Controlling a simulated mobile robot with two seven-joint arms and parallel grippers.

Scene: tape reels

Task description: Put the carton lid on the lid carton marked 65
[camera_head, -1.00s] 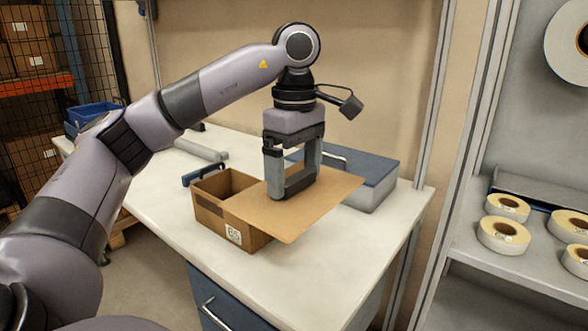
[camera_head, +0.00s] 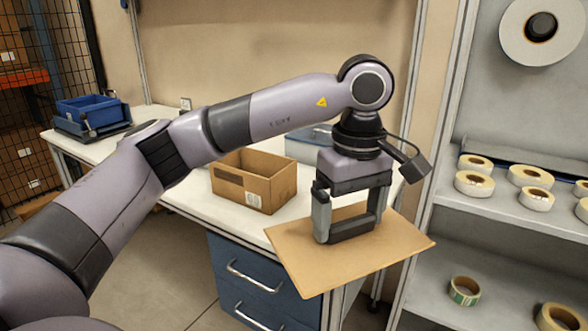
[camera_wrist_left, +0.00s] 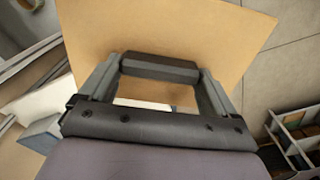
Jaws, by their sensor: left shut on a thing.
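My left gripper (camera_head: 346,232) is shut on the carton lid (camera_head: 300,252), a flat tan board held about level. The lid is in front of and to the right of the carton, at the bench's front right corner and partly past its edge. It also fills much of the left wrist view (camera_wrist_left: 215,30). The lid carton (camera_head: 268,192), an open-topped brown box, stands upright on the bench, with a white label on its front; the number is too small to read now. The gripper and lid are apart from the carton. My right gripper is not in view.
The white bench (camera_head: 190,190) has blue drawers (camera_head: 262,280) below. A grey-blue case (camera_head: 305,146) stands behind the carton, partly hidden by my arm. A blue bin (camera_head: 90,112) sits at the far left. Shelves with tape reels (camera_head: 474,184) stand at the right.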

